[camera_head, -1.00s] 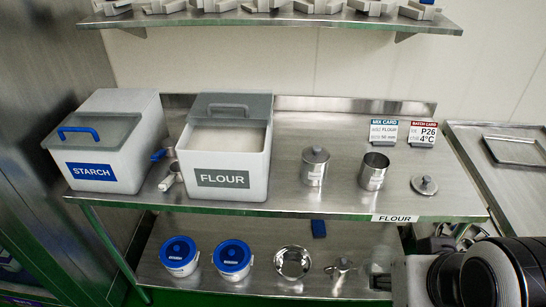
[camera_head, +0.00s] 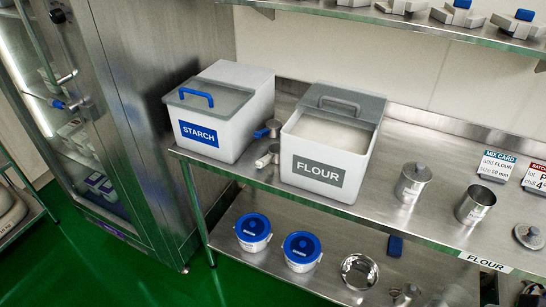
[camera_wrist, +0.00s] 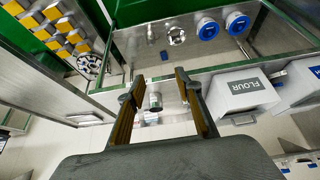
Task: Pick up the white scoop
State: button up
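The white scoop (camera_head: 267,157) lies on the steel table in the narrow gap between the STARCH bin (camera_head: 222,115) and the FLOUR bin (camera_head: 332,150), near the front edge. A blue-handled scoop (camera_head: 268,129) lies just behind it. The FLOUR bin also shows in the wrist view (camera_wrist: 240,90), but I cannot make out the white scoop there. My gripper (camera_wrist: 158,78) is open and empty, its two fingers apart above the table area. A metal canister (camera_wrist: 154,101) shows between the fingers, lower down. The fingers are not seen in the head view.
A lidded steel canister (camera_head: 412,182) and an open steel cup (camera_head: 474,205) stand right of the FLOUR bin. The lower shelf holds blue-lidded tubs (camera_head: 253,231) and a steel bowl (camera_head: 359,271). A shelf (camera_head: 400,18) overhangs the back. A steel cabinet (camera_head: 140,100) stands left.

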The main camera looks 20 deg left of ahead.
jog(key=w+a+r+n+t+y, duration=0.25)
jog(key=w+a+n, duration=0.35)
jog(key=w+a, duration=0.75)
jog(key=n+t+y, duration=0.3)
jog(key=n, duration=0.5)
send_over(264, 165)
jog(key=s+d, duration=0.4)
jog(key=d, duration=0.8)
notch_tip(264, 165, down, 9)
jog(key=a+f+n, duration=0.1)
jog(key=a+f, duration=0.2)
jog(key=a+f+n+t, duration=0.1)
jog(key=a+f+n, duration=0.1)
jog(key=a+f, duration=0.1)
jog(key=a+f+n+t, duration=0.1)
jog(key=a+f, duration=0.2)
jog(key=a, duration=0.1)
jog(key=shift+s+a+f+n, duration=0.15)
jog(key=shift+s+f+n, duration=0.1)
jog(key=shift+n, duration=0.05)
jog(key=shift+x, duration=1.3)
